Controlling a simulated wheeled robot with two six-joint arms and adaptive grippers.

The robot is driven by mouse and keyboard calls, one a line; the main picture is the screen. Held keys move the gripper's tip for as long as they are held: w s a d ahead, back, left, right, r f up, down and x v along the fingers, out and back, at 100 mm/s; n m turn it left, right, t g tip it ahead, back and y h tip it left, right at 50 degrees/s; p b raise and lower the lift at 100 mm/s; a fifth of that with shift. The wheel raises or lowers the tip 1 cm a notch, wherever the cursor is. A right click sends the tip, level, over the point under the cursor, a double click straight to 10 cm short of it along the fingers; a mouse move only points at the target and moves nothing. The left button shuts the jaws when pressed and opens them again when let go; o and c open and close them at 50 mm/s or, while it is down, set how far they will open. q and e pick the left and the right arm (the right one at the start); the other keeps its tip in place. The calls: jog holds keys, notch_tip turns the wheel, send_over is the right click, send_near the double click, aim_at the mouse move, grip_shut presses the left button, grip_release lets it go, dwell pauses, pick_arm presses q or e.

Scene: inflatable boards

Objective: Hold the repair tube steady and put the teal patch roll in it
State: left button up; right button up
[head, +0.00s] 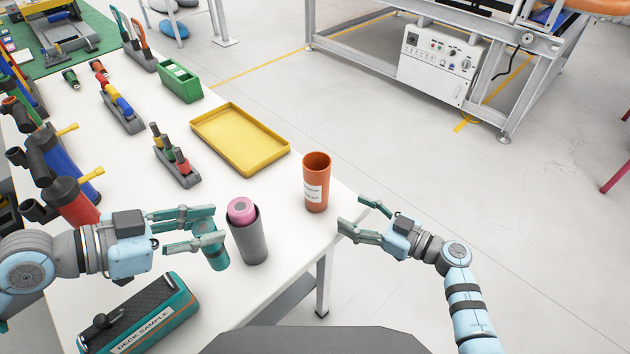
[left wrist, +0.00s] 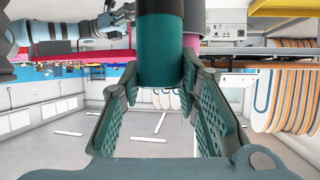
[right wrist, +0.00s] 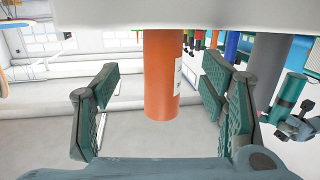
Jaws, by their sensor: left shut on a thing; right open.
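The teal patch roll (head: 218,254) is upright between the fingers of my left gripper (head: 208,228), which is shut on it; the roll also shows in the left wrist view (left wrist: 160,55). It is left of the grey tube; whether its bottom touches the table is unclear. An orange tube (head: 316,185) with a white label, taken as the repair tube, stands upright near the table's right edge, its top open. My right gripper (head: 358,217) is open and empty, right of the orange tube and apart from it. In the right wrist view the tube (right wrist: 160,80) appears centred between the fingers.
A grey tube (head: 248,242) holding a pink roll (head: 241,209) stands between the teal roll and orange tube. A yellow tray (head: 203,129) lies behind. A deck sample case (head: 140,318) is at the front left. Tool racks and pumps line the left side.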

aim_at(326, 202)
pick_arm(q)
jog(key=shift+f, duration=0.25)
pick_arm(e)
jog(key=shift+a+f, duration=0.15)
jog(key=shift+a, duration=0.2)
pick_arm(q)
notch_tip(326, 202, down, 3)
jog(key=b, duration=0.3)
pick_arm(e)
jog(key=x, duration=0.4)
jog(key=shift+w+a+f, duration=0.2)
jog(key=shift+f, duration=0.15)
pick_arm(q)
jog(key=shift+f+b, duration=0.15)
jog(key=shift+b, duration=0.25)
pick_arm(e)
jog(key=x, duration=0.4)
jog(key=shift+r, duration=0.2)
jog(key=shift+w+a, duration=0.2)
jog(key=shift+a, duration=0.15)
jog(key=c, duration=0.8)
